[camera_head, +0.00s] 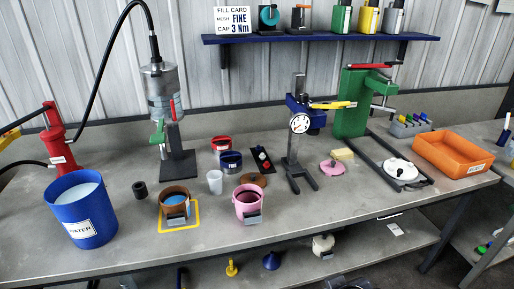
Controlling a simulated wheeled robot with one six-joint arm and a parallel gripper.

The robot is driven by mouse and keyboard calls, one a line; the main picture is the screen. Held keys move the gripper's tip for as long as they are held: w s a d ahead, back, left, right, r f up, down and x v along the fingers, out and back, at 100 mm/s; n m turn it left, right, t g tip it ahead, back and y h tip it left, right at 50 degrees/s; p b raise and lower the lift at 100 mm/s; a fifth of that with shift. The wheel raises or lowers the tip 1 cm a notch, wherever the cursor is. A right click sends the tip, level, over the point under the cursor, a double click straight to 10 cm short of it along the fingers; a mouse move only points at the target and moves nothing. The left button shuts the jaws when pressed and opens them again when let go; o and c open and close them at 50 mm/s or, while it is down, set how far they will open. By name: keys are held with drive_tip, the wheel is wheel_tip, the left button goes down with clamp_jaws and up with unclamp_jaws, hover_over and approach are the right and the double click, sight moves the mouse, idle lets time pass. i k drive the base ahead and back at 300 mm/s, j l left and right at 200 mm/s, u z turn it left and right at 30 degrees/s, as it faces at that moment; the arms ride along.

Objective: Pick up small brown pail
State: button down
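The small brown pail (164,202) stands upright on the grey bench, inside a yellow square outline (197,228). It is open at the top and shows blue contents. A grey block or plate sits at its front and hides part of its wall. My gripper is not in view, so its state does not show.
A blue water bucket (78,222) stands left of the brown pail. A pink pail (246,207) is to its right, with a clear cup (215,182) between and behind. A dark cylinder (140,190) is close on its left. The disperser column (177,142) rises behind.

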sight(175, 201)
drive_tip(key=i, duration=0.35)
drive_tip(key=j, duration=1.4)
drive_tip(key=z, duration=0.05)
